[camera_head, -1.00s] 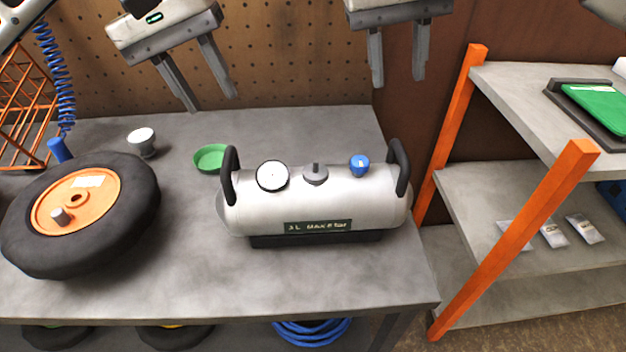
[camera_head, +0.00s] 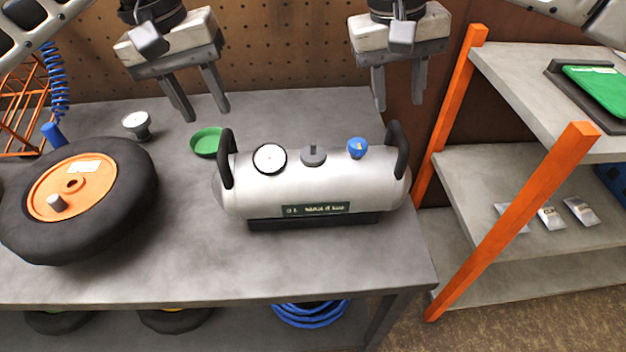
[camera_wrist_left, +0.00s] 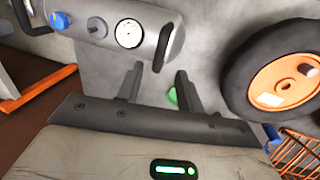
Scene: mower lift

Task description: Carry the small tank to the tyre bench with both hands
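The small tank (camera_head: 320,185) is a silver cylinder with a white gauge, a grey cap, a blue knob and a black handle at each end. It rests upright on its black base on the grey bench (camera_head: 200,270), beside a tyre (camera_head: 125,220) with an orange rim. My left gripper (camera_head: 208,114) is open and empty, up and left of the tank's left handle (camera_head: 226,160). My right gripper (camera_head: 398,106) is open and empty above and beyond the right handle (camera_head: 398,150). In the left wrist view, the tank (camera_wrist_left: 100,30) and its handle show past my open fingers (camera_wrist_left: 160,85).
An orange-posted shelf (camera_head: 500,215) stands to the right with packets and a green item. A pegboard wall is behind. The bench front is clear.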

